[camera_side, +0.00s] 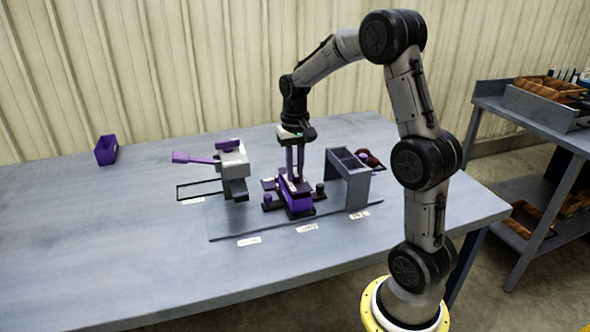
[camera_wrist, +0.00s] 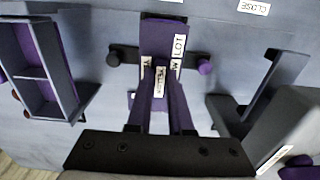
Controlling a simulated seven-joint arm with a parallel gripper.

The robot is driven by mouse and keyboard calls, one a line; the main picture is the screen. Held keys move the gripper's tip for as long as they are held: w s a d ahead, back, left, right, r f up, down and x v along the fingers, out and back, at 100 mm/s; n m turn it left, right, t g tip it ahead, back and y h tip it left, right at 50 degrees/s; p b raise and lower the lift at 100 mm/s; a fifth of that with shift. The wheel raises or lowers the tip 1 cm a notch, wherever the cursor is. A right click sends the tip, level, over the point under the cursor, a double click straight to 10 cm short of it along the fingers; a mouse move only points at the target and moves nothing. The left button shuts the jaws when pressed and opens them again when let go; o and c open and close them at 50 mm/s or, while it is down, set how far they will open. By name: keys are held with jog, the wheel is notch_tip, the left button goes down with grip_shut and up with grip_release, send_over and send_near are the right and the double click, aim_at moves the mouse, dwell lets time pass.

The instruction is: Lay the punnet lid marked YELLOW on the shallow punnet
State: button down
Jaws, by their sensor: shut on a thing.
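My gripper (camera_side: 295,175) points straight down over the purple punnet (camera_side: 297,205) in the black fixture at the middle of the work area. Its fingers are shut on the lid marked YELLOW (camera_wrist: 160,82), whose label shows between the fingertips in the wrist view. The lid is at the top of the purple punnet; I cannot tell whether it rests on it or is slightly above. More white labels, one reading LOT (camera_wrist: 179,45), show beside and beyond the fingertips. The fingers hide part of the lid and the punnet's inside.
A grey divided stand (camera_side: 350,180) is close on the right. A grey device with a purple handle (camera_side: 192,158) stands on the left, near a thin black frame (camera_side: 198,189). A purple bin (camera_side: 106,150) stands far left. The table's front left is clear.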

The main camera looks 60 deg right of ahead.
jog(key=shift+f, duration=0.6)
dwell(0.7)
jog(key=shift+c, duration=2.1)
grip_release()
jog(key=shift+r, duration=0.1)
jog(key=shift+r, duration=3.45)
